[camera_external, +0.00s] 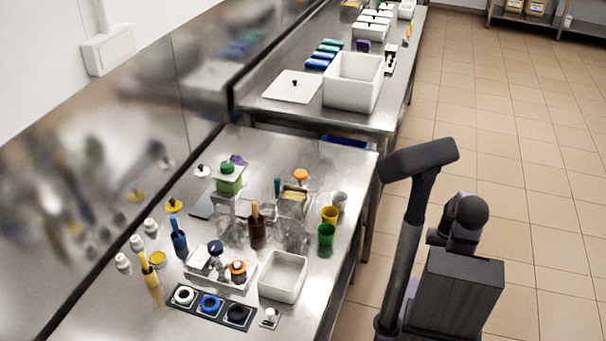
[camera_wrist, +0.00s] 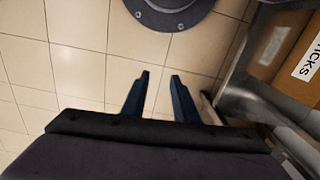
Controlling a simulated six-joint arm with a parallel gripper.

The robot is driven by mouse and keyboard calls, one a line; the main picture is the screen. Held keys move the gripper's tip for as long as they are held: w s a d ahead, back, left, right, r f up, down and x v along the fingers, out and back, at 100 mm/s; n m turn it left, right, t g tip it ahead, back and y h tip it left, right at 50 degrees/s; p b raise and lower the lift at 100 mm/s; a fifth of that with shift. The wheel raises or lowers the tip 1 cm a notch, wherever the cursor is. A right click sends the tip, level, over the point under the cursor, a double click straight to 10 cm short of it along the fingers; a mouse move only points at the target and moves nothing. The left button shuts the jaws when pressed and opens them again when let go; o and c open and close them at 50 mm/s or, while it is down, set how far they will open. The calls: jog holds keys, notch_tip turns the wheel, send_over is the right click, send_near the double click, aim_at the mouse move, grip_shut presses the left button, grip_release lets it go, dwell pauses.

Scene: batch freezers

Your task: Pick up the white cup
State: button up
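A small white cup (camera_external: 340,201) stands at the right edge of the near steel table, behind a yellow cup (camera_external: 329,215) and a green cup (camera_external: 325,240). My gripper (camera_wrist: 160,76) shows in the wrist view with two dark fingers apart and nothing between them. It points down over the tiled floor. In the external view my arm is folded up to the right of the table, away from the cups, and the fingers cannot be made out. The white cup is not in the wrist view.
The near steel table (camera_external: 335,167) is crowded with bottles, clear containers, a white tray (camera_external: 283,276) and several lidded jars. A far table holds a white bin (camera_external: 352,82). In the wrist view a cardboard box (camera_wrist: 278,45) sits on a metal shelf at right.

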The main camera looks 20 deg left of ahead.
jog(key=w+a+r+n+p, duration=0.4)
jog(key=a+r+p, duration=0.55)
jog(key=r, duration=0.25)
notch_tip(320, 180, up, 22)
jog(key=n+g+p, duration=0.2)
jog(key=n+p, duration=0.8)
jog(key=p, duration=1.4)
send_over(343, 197)
jog(key=w, duration=0.1)
jog(key=shift+s+f+p, duration=0.15)
jog(key=shift+f+p, duration=0.2)
jog(key=shift+f, duration=0.85)
jog(key=shift+s+f+p, duration=0.2)
jog(key=shift+f+p, duration=0.2)
jog(key=shift+f, duration=0.85)
jog(key=shift+s+f+p, duration=0.15)
jog(key=shift+f+p, duration=0.2)
jog(key=shift+f, duration=0.85)
jog(key=shift+c, duration=0.4)
grip_shut()
